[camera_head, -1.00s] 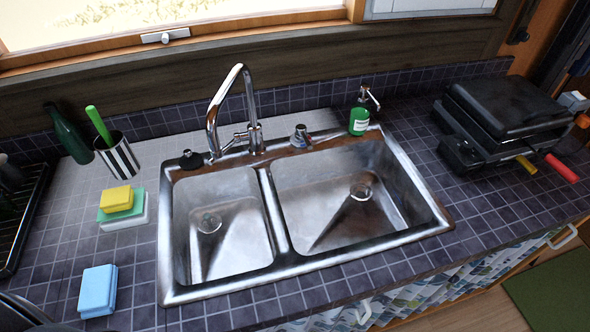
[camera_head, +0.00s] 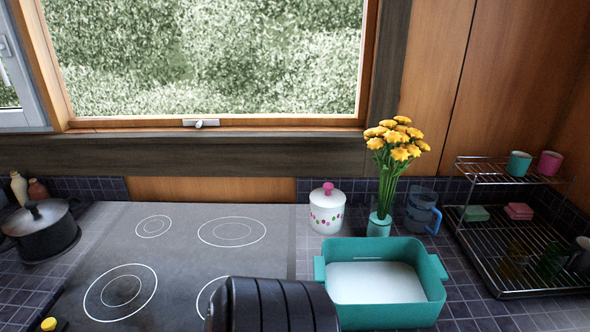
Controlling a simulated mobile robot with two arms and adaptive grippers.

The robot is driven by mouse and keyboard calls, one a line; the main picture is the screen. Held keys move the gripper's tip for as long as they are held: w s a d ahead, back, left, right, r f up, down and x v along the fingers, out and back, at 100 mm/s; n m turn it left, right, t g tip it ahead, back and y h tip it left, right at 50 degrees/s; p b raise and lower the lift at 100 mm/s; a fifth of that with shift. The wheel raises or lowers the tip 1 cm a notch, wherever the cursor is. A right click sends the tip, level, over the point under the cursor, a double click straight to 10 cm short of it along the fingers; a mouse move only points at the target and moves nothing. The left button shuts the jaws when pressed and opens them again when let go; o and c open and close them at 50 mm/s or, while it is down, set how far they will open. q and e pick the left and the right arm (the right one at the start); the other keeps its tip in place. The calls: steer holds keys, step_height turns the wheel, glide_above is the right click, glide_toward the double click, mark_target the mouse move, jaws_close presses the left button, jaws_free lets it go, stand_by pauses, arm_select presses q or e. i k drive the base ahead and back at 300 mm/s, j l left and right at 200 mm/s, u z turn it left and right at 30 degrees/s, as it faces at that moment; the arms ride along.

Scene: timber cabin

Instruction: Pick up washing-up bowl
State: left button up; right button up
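A teal rectangular tub with a small handle at each short end, which looks like the washing-up bowl (camera_head: 392,315), stands upright on the tiled counter right of the hob. Its inside bottom looks white, and I see nothing standing in it. Its lower left corner is partly covered by a dark ribbed shape in front. Neither of my grippers is in view, so nothing shows touching the tub.
A lidded white jar (camera_head: 327,212), yellow flowers (camera_head: 395,140) in a teal vase (camera_head: 379,225) and a blue mug (camera_head: 423,212) stand behind the tub. A dish rack (camera_head: 505,240) is close on its right. A flat hob (camera_head: 180,265) lies left, with a dark pot (camera_head: 42,232).

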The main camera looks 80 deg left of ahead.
mark_target(377, 283)
steer(key=u, duration=0.4)
steer(key=j+u, duration=0.2)
steer(key=u, duration=0.2)
steer(key=k+j+u, duration=0.1)
steer(key=u, duration=0.35)
steer(key=j+u, duration=0.1)
steer(key=u, duration=0.3)
steer(key=k+j+z, duration=0.1)
steer(key=k+z, duration=0.25)
steer(key=i, duration=0.1)
